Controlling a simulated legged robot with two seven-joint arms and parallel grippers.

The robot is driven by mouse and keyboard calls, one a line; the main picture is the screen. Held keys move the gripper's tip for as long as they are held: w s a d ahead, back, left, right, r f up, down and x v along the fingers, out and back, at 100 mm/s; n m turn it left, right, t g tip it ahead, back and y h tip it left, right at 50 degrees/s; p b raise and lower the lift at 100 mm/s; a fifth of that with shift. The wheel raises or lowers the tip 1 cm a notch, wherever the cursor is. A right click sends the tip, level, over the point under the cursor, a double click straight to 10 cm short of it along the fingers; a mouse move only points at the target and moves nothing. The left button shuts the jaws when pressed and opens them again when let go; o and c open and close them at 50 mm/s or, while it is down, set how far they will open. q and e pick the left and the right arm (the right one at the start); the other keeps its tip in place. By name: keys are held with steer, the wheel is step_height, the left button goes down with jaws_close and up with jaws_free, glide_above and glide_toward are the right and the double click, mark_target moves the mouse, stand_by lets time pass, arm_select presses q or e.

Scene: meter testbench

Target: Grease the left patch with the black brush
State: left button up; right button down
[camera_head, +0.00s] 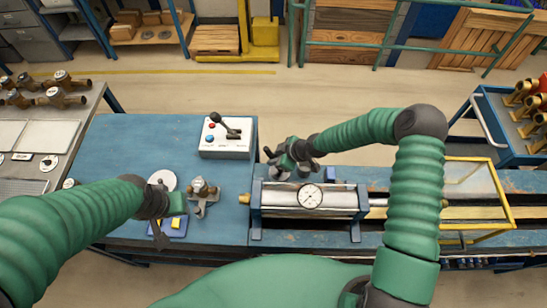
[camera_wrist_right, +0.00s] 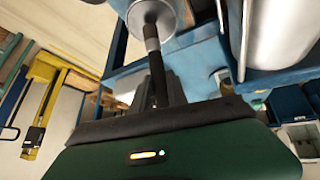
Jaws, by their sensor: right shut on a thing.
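My right gripper (camera_head: 280,165) is at the back left of the silver test cylinder (camera_head: 283,196). In the right wrist view its grey jaws (camera_wrist_right: 155,88) are shut on a thin black handle (camera_wrist_right: 152,45), which looks like the black brush. The handle's far end meets a round grey part (camera_wrist_right: 152,12); I cannot tell whether they touch. My left gripper (camera_head: 158,228) hangs low over a blue pad (camera_head: 170,232) with yellow pieces (camera_head: 177,223). Its fingers are too small and dark to read. I cannot make out the left patch for certain.
A white control box (camera_head: 227,138) with a black lever sits behind. A gauge (camera_head: 311,196) faces up on the cylinder, and a yellow frame (camera_head: 506,200) stands at right. The blue bench top (camera_head: 140,140) is bare at back left.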

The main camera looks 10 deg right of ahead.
steer(key=shift+d+f, duration=0.15)
steer(key=shift+a+f+b, duration=0.25)
steer(key=shift+a+b, duration=0.05)
steer(key=shift+a, duration=0.05)
steer(key=shift+d, duration=0.2)
stand_by(0.3)
steer(key=shift+s+f, duration=0.1)
stand_by(0.8)
step_height(320, 180, up, 2)
steer(key=shift+r+p, duration=0.15)
steer(key=shift+p, duration=0.45)
steer(key=shift+r+p, duration=1.45)
steer(key=shift+r, duration=0.95)
